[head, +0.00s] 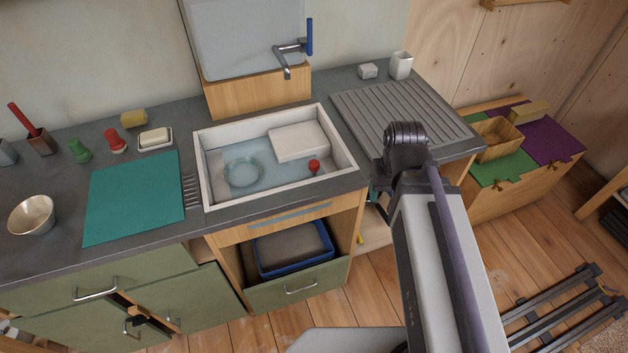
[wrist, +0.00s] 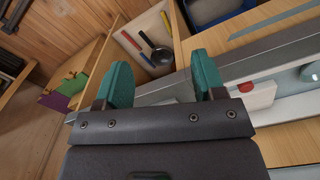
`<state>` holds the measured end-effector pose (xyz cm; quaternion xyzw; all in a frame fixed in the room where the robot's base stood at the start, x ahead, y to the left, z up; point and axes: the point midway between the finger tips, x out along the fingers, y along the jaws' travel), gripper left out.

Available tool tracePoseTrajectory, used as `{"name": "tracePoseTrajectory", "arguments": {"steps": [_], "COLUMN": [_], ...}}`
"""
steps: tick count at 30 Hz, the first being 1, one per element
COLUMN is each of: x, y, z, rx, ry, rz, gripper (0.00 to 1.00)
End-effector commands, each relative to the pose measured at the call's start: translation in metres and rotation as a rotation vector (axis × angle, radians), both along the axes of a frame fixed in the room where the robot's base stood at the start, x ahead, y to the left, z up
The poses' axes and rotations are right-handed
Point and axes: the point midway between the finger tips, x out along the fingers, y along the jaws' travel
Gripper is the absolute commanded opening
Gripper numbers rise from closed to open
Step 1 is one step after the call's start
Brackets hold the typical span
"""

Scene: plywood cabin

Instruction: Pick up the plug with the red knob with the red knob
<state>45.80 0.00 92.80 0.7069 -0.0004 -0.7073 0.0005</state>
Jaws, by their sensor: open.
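The plug with the red knob (head: 314,167) is in the white sink (head: 205,180), near its front right corner, in or under clear water. Its lower part is hard to make out. In the wrist view a small red shape (wrist: 246,87), likely the knob, shows to the right of my gripper. My gripper (wrist: 163,78) has two teal fingers spread apart with nothing between them. In the head view my arm mostly hides it, low at the counter's front edge, right of the sink and apart from the plug.
A white block (head: 298,141) and a clear round dish (head: 243,172) are in the sink. The blue-handled tap (head: 290,50) stands behind it. A ribbed drainboard (head: 385,115) lies right. An open compartment (wrist: 150,45) with a pan is beyond my fingers. Red (head: 115,140) and green (head: 79,150) pieces stand left.

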Motion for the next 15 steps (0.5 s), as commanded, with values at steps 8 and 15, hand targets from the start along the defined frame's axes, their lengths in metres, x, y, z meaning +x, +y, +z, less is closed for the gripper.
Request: {"name": "tracePoseTrajectory", "arguments": {"steps": [8,15], "x": [0.093,0.187], "y": [0.093,0.177], "z": [-0.003,-0.004], "rx": [0.0,0.002], "ry": [-0.001,0.001], "rz": [0.327,1.237], "gripper": [0.63,0.63]}}
